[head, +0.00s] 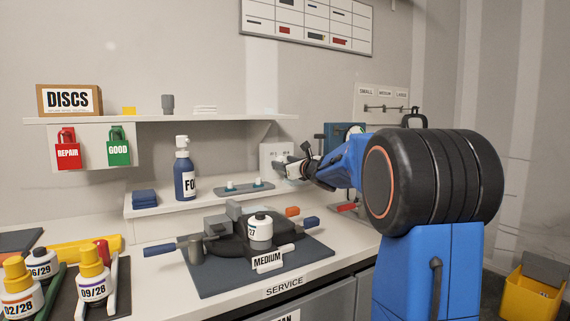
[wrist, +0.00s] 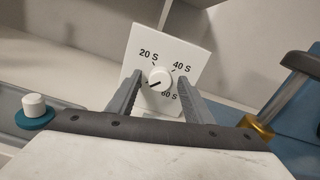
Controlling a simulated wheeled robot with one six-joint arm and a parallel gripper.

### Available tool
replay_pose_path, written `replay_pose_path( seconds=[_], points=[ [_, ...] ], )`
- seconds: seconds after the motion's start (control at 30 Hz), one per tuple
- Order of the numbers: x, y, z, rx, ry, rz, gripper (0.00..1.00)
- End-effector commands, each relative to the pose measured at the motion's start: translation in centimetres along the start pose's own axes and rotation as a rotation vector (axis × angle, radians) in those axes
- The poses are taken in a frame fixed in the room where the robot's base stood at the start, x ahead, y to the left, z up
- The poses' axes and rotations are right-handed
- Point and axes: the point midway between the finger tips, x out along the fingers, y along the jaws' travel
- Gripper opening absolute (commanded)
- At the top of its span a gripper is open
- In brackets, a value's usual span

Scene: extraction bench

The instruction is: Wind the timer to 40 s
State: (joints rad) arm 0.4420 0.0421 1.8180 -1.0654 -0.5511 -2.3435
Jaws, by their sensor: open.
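The timer is a white square plate (wrist: 180,45) with a round white knob (wrist: 159,79) and printed marks 20 S, 40 S and 60 S. A dark pointer line on the knob points to the lower left, toward a mark mostly hidden by the left finger. The 40 S mark is at the knob's upper right. My gripper (wrist: 160,76) is open, with one finger on each side of the knob; I cannot tell whether they touch it. In the head view my gripper (head: 302,168) is in front of the timer (head: 270,154), partly covering it.
A lower shelf (head: 150,206) carries a blue bottle (head: 185,175) and a grey tray (head: 245,189). A teal-based white knob (wrist: 35,108) shows at left in the wrist view. A brass-and-grey post (wrist: 258,126) stands close at right. An upper shelf (head: 200,119) runs above.

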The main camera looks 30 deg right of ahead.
Motion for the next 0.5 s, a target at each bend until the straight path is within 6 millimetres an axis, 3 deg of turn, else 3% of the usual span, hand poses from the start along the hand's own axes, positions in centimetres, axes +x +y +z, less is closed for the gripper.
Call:
replay_pose_path(
  seconds=[0.07,0.2,0.23,0.5],
  points=[
    [-0.01,0.0,0.0,0.0,0.0,0.0,0.42],
    [-0.02,0.0,-0.01,0.0,0.0,0.0,0.08],
    [-0.02,0.0,0.0,0.0,0.0,0.0,0.05],
    [-0.02,0.0,-0.01,0.019,0.0,0.0,0.05]
  ],
)
